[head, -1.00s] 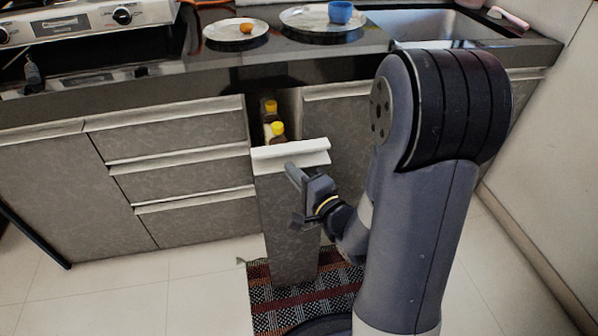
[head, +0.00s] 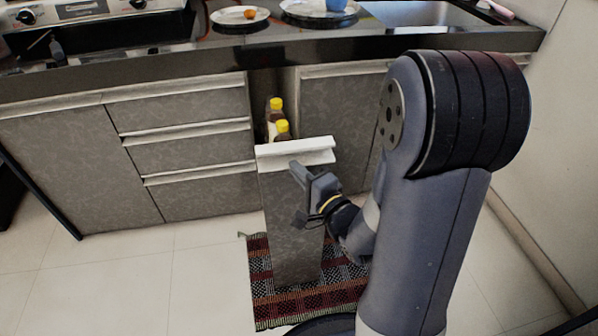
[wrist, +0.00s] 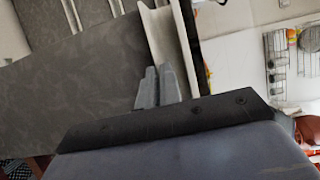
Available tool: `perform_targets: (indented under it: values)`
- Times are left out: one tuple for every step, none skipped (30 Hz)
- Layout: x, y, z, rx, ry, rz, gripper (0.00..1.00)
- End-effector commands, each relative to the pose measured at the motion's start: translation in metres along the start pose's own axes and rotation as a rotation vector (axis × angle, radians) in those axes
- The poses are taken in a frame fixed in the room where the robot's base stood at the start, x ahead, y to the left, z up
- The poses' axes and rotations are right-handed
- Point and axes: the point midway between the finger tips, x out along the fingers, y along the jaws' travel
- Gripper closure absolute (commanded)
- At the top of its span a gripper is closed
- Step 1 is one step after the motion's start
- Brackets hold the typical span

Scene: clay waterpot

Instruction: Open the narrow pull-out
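The narrow pull-out (head: 292,235) stands well out from the cabinet, its tall grey front facing me. Bottles with yellow caps (head: 281,127) show inside it, behind the white handle (head: 290,150). My gripper (head: 298,175) is at the handle's lower edge. In the wrist view, my gripper's fingers (wrist: 158,87) are close together at the white handle (wrist: 160,35), one on each side of its edge. They look shut on it, though the contact is partly hidden. The grey front panel also shows there (wrist: 85,85).
Shut drawers (head: 190,150) are left of the pull-out, and a shut cabinet door (head: 340,115) is right of it. A striped rug (head: 262,295) lies beneath. Tiled floor is clear at left.

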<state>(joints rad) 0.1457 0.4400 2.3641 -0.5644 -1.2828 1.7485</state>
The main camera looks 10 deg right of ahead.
Motion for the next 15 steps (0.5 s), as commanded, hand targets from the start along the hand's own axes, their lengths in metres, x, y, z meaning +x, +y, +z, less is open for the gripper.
perform_targets:
  values:
    - [0.0002,-0.0008,-0.0003,0.001,0.001,-0.002,1.00]
    - [0.0002,-0.0009,-0.0003,0.001,0.001,-0.002,1.00]
    - [0.0002,-0.0008,-0.0003,0.001,0.001,-0.002,1.00]
    - [0.0002,-0.0008,-0.0003,0.001,0.001,-0.002,1.00]
    - [0.0001,-0.0008,-0.0003,0.001,0.001,-0.002,1.00]
    - [0.0001,-0.0008,-0.0003,0.001,0.001,-0.002,1.00]
    - [0.0001,-0.0008,-0.0003,0.001,0.001,-0.002,1.00]
    - [0.0001,-0.0007,-0.0003,0.001,0.001,-0.002,1.00]
    - [0.0001,-0.0007,-0.0002,0.001,0.001,-0.002,1.00]
    - [0.0001,-0.0007,-0.0002,0.001,0.001,-0.002,1.00]
    - [0.0001,-0.0007,-0.0002,0.001,0.001,-0.002,1.00]
    - [0.0001,-0.0006,-0.0002,0.001,0.001,-0.002,0.92]
    - [0.0001,-0.0006,-0.0002,0.001,0.001,-0.002,0.90]
    - [0.0001,-0.0006,-0.0002,0.001,0.001,-0.002,0.87]
    - [0.0001,-0.0005,-0.0002,0.001,0.001,-0.001,0.84]
